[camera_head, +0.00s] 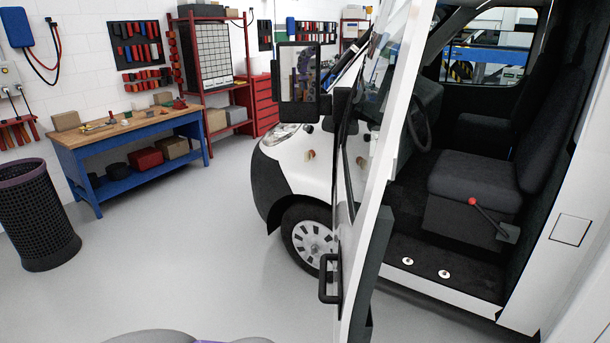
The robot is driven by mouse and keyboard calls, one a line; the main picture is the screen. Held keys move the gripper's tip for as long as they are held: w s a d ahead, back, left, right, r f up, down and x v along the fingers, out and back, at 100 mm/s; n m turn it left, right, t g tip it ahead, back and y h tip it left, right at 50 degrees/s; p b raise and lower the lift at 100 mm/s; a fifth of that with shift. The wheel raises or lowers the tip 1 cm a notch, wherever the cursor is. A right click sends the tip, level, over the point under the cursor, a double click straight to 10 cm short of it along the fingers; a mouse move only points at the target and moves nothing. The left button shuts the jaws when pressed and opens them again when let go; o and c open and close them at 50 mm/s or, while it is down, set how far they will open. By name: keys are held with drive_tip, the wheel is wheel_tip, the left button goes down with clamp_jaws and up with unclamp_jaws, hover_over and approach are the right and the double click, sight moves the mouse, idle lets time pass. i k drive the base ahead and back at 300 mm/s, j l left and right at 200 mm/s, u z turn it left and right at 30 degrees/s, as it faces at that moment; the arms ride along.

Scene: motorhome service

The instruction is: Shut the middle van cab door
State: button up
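The white van cab door (382,170) stands wide open and is seen almost edge-on, just right of the picture's middle. A dark pull handle (330,278) sticks out from its left side, low down. A black side mirror (298,82) is at the door's upper left. The cab opening is to the right of the door, with a black seat (475,180), a steering wheel (420,120) and a bare sill (450,295). My gripper is not in view. Grey and purple parts of my own body show at the bottom edge.
A front wheel (312,238) is behind the door. A blue workbench (135,140) and a dark mesh bin (37,215) stand at the left. A red shelf rack (205,70) is at the back. The grey floor (190,250) between bench and van is clear.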

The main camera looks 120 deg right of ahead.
sight(371, 113)
drive_tip(key=z, duration=0.5)
drive_tip(key=l+z, duration=0.1)
drive_tip(key=z, duration=0.85)
drive_tip(key=i+z, duration=0.1)
drive_tip(key=z, duration=0.85)
drive_tip(key=i+z, duration=0.1)
drive_tip(key=z, duration=0.85)
drive_tip(key=i+z, duration=0.1)
drive_tip(key=z, duration=0.4)
drive_tip(key=k+z, duration=0.1)
drive_tip(key=z, duration=0.55)
drive_tip(key=k+z, duration=0.15)
drive_tip(key=z, duration=0.2)
